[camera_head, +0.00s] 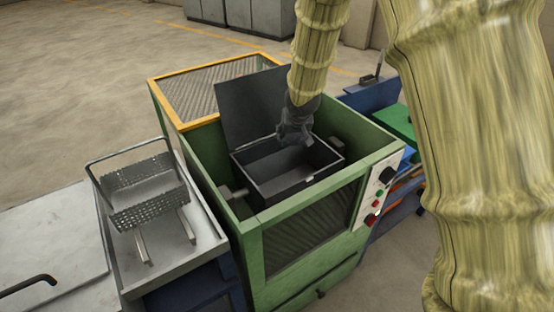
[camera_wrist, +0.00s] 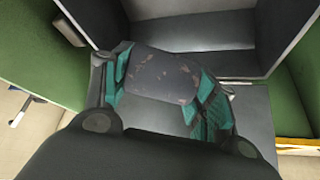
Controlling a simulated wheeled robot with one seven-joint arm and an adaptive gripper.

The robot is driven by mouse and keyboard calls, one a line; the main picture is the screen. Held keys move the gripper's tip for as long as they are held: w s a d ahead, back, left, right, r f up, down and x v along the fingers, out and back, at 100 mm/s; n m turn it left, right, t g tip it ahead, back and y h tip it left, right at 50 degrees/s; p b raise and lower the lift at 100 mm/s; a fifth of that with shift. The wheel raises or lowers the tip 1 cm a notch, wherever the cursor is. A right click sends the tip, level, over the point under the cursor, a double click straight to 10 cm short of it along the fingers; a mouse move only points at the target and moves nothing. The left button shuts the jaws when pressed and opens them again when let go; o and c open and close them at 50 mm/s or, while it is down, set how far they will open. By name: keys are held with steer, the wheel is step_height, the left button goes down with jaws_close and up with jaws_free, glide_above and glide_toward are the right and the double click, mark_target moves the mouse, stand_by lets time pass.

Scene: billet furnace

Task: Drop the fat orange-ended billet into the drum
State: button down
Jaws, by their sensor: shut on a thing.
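My gripper (camera_head: 293,136) hangs over the dark open box, which looks like the drum (camera_head: 268,190), inside the green machine. In the wrist view my gripper's teal pads (camera_wrist: 163,92) are shut on a thick dark billet (camera_wrist: 162,74) with a scuffed surface. Its orange end does not show, so its colour marking cannot be told. In the head view the billet is hidden or too dark to make out. The drum's lid (camera_head: 248,100) stands open behind it. The drum's inside (camera_wrist: 195,22) shows beyond the billet in the wrist view.
The green machine housing (camera_head: 252,250) surrounds the drum, with a control panel (camera_head: 376,196) at its right. A perforated metal basket (camera_head: 150,192) with a raised handle stands on a metal table at the left. Blue and green equipment (camera_head: 398,124) stands behind the panel at the right.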

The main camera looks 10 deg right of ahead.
steer(key=shift+f+b, duration=0.6)
steer(key=shift+f, duration=0.4)
steer(key=shift+c, duration=1.9)
jaws_free()
steer(key=shift+s, duration=0.1)
steer(key=v, duration=1.2)
